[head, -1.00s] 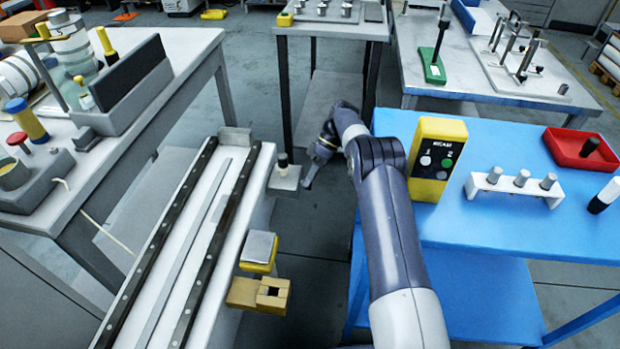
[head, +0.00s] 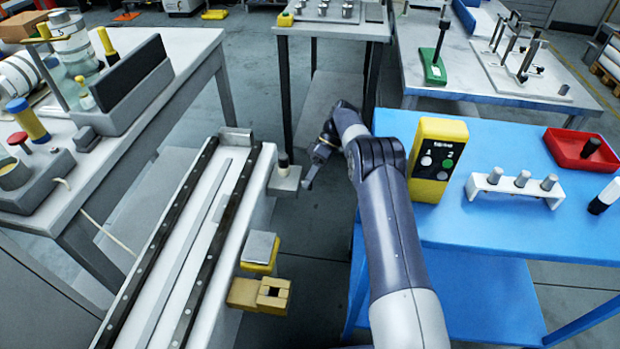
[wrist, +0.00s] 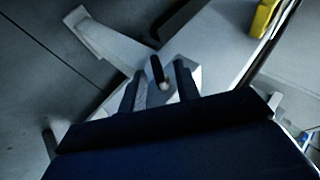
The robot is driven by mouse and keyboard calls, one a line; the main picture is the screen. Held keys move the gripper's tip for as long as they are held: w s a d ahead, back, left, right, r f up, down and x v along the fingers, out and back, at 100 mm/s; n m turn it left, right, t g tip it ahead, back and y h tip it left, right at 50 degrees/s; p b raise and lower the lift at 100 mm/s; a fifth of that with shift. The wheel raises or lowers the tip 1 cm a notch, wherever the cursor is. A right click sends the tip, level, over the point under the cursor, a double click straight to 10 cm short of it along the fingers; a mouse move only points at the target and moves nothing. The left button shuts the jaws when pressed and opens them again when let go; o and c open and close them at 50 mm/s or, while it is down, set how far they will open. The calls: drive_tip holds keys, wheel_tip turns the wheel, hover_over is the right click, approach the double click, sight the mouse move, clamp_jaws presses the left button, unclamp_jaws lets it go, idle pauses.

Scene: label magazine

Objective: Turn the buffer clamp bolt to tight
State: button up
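A small upright bolt with a dark top (head: 283,160), which looks like the buffer clamp bolt, stands on a grey block (head: 285,180) at the right side of the white rail bench. My gripper (head: 309,183) is just right of that block in the head view, pointing down, apart from it. In the wrist view, my two dark fingers (wrist: 158,78) are spread apart. Between them in the picture a dark upright piece (wrist: 156,68) with a pale rounded end shows over a light grey block (wrist: 192,75). Whether the fingers touch it cannot be told.
The white rail bench (head: 205,200) has dark strips along it. A yellow block with a grey top (head: 259,250) and a tan block (head: 259,294) stick out from its side. A blue table (head: 490,225) at right holds a yellow control box (head: 437,160). Floor shows between.

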wheel_tip(320, 180, up, 10)
idle(0.6)
